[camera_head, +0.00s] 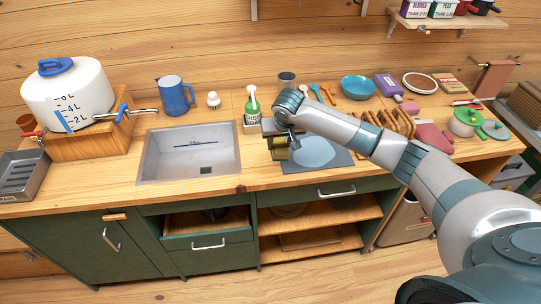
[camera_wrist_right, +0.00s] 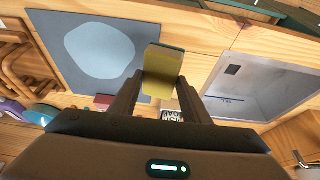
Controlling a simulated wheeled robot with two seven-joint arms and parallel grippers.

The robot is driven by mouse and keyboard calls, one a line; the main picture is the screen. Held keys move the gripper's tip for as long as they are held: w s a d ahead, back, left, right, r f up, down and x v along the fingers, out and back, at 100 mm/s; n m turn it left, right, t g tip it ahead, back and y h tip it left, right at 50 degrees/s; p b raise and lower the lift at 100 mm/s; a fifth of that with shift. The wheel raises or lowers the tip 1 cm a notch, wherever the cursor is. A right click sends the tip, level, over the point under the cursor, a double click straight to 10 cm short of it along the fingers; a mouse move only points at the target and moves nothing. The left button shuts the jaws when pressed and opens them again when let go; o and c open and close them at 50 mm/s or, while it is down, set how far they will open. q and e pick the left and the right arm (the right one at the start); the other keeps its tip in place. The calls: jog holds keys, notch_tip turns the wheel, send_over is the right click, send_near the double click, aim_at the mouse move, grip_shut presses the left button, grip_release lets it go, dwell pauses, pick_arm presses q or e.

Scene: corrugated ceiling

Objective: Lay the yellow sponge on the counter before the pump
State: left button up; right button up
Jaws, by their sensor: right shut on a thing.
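The yellow sponge (camera_head: 281,151) has a darker green layer. My right gripper (camera_head: 277,139) is shut on it. In the right wrist view the sponge (camera_wrist_right: 162,68) sits between the two fingers of my right gripper (camera_wrist_right: 160,85). The pump (camera_head: 252,107) is a green bottle with a white top, standing at the back of the counter (camera_head: 260,172), just left of my gripper. The sponge is in front and to the right of the pump; whether it touches the counter I cannot tell. My left gripper is out of view.
The sink (camera_head: 188,152) opens left of the pump. A grey mat (camera_head: 338,158) with a pale round patch lies right of the sponge, and it fills the upper left of the wrist view (camera_wrist_right: 70,35). A wooden rack (camera_head: 397,121) stands beyond my forearm. Bare counter shows at the front edge.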

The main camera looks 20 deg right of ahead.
jog(key=s+a+r+n+y+b, duration=0.1)
jog(key=s+a+r+n+b, duration=0.2)
jog(key=s+a+b, duration=0.9)
jog(key=s+b, duration=0.3)
